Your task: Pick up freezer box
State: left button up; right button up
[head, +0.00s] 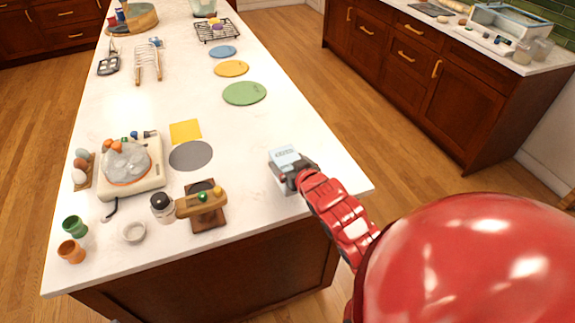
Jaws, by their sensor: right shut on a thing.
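A small box with a pale blue-grey top (285,155), which I take to be the freezer box, is at the right front part of the white island counter, near its right edge. My right gripper (290,178), at the end of my red arm, is shut on the box from its near side. The gripper hides part of the box's near side. I cannot tell whether the box rests on the counter or is just above it. My left gripper is not in view.
A wooden stand (207,215), a glass jar (162,207) and a beige appliance (130,172) stand to the left. A grey disc (191,156), a yellow square (185,132) and a green disc (244,93) lie flat. The counter around the box is clear.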

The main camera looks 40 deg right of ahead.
jog(key=s+p, duration=0.1)
jog(key=p, duration=0.1)
jog(key=s+a+r+p, duration=0.1)
jog(key=s+p, duration=0.1)
jog(key=p, duration=0.1)
jog(key=s+a+p, duration=0.1)
jog(key=p, duration=0.1)
jog(key=shift+s+a+r+p, duration=0.25)
jog(key=shift+s+r+p, duration=0.05)
jog(key=shift+p, duration=0.05)
jog(key=s+a+p, duration=0.4)
jog(key=s+p, duration=0.2)
jog(key=s, duration=0.1)
jog(key=shift+s, duration=0.3)
jog(key=shift+s+f, duration=0.1)
jog(key=shift+f, duration=0.05)
